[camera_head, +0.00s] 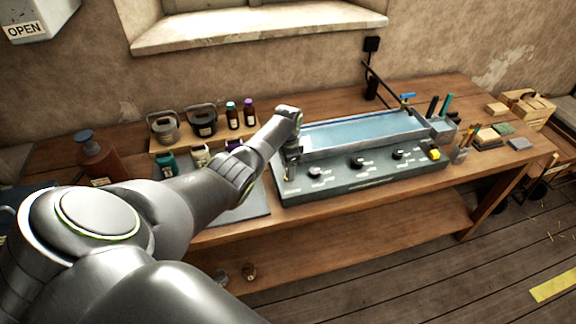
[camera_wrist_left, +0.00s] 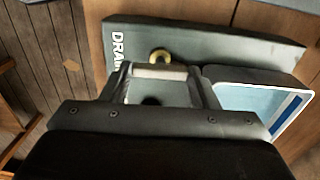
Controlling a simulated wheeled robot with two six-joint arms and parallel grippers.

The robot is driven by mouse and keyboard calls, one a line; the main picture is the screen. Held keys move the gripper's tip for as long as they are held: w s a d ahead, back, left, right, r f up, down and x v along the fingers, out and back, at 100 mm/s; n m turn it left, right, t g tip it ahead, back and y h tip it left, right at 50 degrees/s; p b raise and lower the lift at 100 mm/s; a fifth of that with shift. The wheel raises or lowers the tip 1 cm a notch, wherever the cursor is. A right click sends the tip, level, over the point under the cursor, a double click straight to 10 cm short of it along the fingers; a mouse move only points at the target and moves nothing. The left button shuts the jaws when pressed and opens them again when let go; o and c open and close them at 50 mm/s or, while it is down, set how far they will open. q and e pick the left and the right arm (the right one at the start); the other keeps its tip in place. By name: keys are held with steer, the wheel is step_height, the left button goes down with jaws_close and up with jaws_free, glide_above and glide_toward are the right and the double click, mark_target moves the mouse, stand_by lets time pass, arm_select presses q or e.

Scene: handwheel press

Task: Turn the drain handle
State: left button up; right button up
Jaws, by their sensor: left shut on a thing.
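The drain handle (camera_wrist_left: 160,71) shows in the left wrist view as a pale bar lying across between the two fingers of my left gripper (camera_wrist_left: 160,88). The gripper is shut on it. A brass ring (camera_wrist_left: 160,55) sits just beyond the bar, beside partly covered lettering that reads "DRA". In the head view my left arm reaches to the left end of the grey basin unit (camera_head: 365,181), and the handle there is mostly hidden by my wrist and gripper. My right gripper is not in view.
The basin (camera_head: 360,135) holds bluish water. Several knobs line the unit's front panel. Bottles and lidded containers (camera_head: 163,128) stand to the left, close to my forearm. A brown pump bottle (camera_head: 98,158) is farther left. Brushes and blocks lie to the right.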

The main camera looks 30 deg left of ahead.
arm_select(q)
steer(key=shift+r, duration=0.1)
steer(key=o, duration=1)
steer(key=shift+r, duration=0.45)
step_height(320, 180, up, 16)
steer(key=shift+r+b, duration=0.25)
steer(key=shift+b, duration=0.9)
